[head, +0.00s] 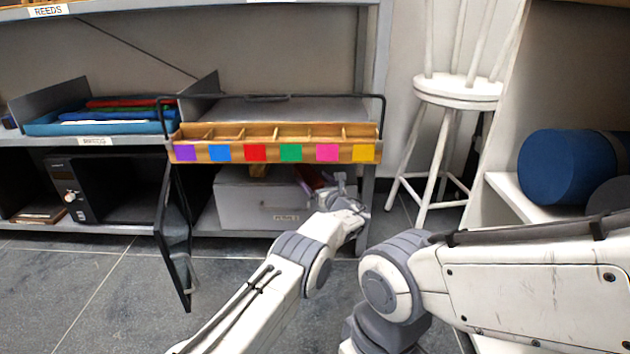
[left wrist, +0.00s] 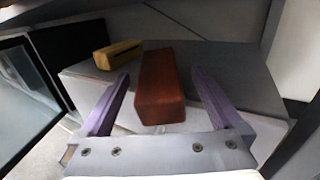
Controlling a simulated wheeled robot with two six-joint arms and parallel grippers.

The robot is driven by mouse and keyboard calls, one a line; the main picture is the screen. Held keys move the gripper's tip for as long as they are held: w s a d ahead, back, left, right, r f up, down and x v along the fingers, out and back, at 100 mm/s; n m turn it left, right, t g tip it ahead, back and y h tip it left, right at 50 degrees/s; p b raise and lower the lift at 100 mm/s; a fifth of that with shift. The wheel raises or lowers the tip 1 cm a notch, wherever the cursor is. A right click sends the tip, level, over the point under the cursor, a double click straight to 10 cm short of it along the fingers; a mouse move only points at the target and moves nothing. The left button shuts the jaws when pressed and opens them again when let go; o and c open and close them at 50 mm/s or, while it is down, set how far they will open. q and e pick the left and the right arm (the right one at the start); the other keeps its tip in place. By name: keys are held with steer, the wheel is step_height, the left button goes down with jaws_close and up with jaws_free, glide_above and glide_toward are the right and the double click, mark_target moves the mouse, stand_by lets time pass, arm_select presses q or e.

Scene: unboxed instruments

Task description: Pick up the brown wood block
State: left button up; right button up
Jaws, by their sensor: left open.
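The brown wood block (left wrist: 162,90) is a long reddish-brown block in the left wrist view, lying on top of a grey box. It lies between the two purple fingers of my left gripper (left wrist: 160,82), with a gap on each side. My left gripper (head: 346,190) is open and empty, and in the head view it reaches to the right end of the box under the shelf. There the brown block (head: 308,181) is only partly seen beside the gripper. My right gripper is outside both views; only its arm shows at the right.
A yellowish slotted block (left wrist: 118,54) lies left of the brown one on the grey box (head: 250,207). A wooden compartment tray (head: 217,152) with coloured squares sits on the shelf above. An open dark glass door (head: 175,235) stands left. A white stool (head: 458,92) stands right.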

arm_select(q)
steer(key=shift+s+d+r+p, duration=0.15)
steer(key=shift+p, duration=0.2)
steer(key=p+v, duration=0.6)
steer(key=v, duration=0.4)
steer(key=shift+p, duration=0.4)
steer(key=shift+s, duration=0.1)
